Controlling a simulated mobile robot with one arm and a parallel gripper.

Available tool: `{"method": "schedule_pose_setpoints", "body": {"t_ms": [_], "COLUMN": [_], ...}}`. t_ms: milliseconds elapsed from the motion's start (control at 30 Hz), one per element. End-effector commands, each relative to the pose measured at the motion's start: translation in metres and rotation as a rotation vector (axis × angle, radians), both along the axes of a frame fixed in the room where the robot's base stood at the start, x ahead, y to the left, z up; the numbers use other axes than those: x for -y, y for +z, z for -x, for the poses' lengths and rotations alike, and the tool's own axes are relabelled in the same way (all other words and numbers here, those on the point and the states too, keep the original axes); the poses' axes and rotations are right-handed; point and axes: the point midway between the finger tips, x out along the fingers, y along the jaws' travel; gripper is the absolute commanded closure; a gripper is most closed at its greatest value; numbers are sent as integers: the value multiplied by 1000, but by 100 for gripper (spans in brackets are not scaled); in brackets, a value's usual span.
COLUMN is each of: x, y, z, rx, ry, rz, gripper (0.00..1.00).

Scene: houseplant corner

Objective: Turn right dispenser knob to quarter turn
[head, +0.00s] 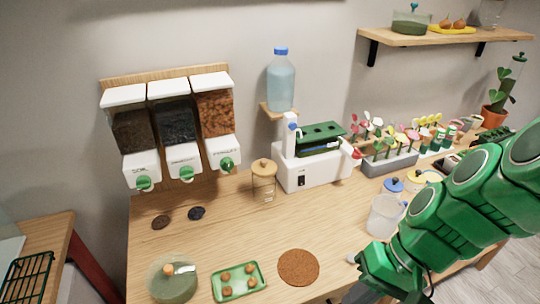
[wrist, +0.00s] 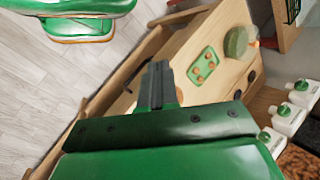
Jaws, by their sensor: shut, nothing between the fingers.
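Three wall dispensers hang at the left in the head view. The right dispenser (head: 214,110) holds orange-brown chips, and its green knob (head: 227,164) is on the front of its white base. The knob's exact angle is too small to read. The middle dispenser's knob (head: 187,173) and the left dispenser's knob (head: 144,183) are also green. My gripper (wrist: 157,70) is shut and empty in the wrist view, over the table's front edge area, well apart from the dispensers. The dispensers' white bases show at the lower right of the wrist view.
The wooden table (head: 230,205) has a glass jar with a cork lid (head: 264,178) right of the dispensers. A white machine (head: 312,168), a clear jug (head: 384,215), a cork mat (head: 298,267), a green tray (head: 257,284) and a green bowl (head: 173,285) stand around. Table below the dispensers is mostly clear.

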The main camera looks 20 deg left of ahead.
Motion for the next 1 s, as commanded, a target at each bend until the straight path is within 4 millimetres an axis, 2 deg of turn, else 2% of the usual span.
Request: {"method": "schedule_pose_setpoints", "body": {"t_ms": [100,500,800,1000], "x": [-29,-115,-166,-192], "y": [1,12,16,12], "z": [-11,-60,-110,-149], "rx": [-28,-79,-91,-87], "ry": [28,48,-10,-84], "rz": [-111,-469,-708,-844], "gripper": [100,100,100,100]}}
